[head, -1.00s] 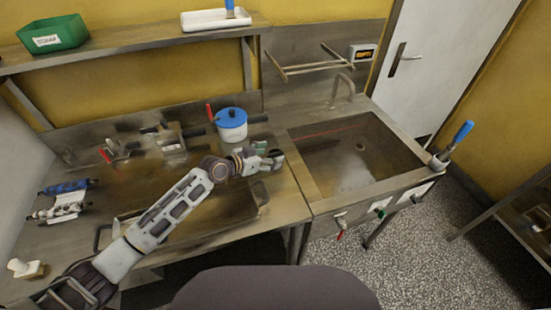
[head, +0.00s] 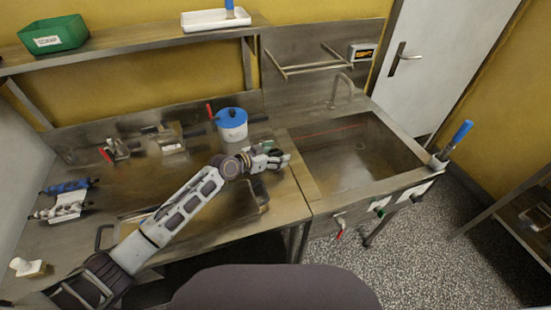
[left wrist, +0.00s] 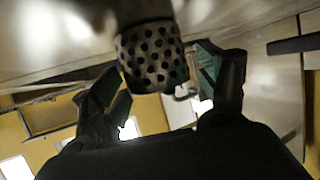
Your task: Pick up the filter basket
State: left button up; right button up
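The filter basket (left wrist: 152,58) shows in the left wrist view as a dark metal cup with round holes, at the top centre. My left gripper (left wrist: 155,72) has its two fingers spread, one on each side of the basket. Gaps show between the fingers and the basket, so it looks open around it and not closed on it. In the head view my left gripper (head: 280,159) is over the right end of the counter, beside the sink. I cannot pick out the basket there; the hand likely hides it. My right gripper is not in view.
The sink (head: 308,182) lies just right of the hand. A white pot with a blue lid (head: 231,124) stands behind it. A tray (head: 262,203) lies under my left forearm. Clamp-like metal tools (head: 168,139) sit at the back of the counter (head: 290,205).

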aim_at(276, 152)
pick_arm(q)
jog(key=c, duration=1.1)
jog(key=shift+r, duration=5)
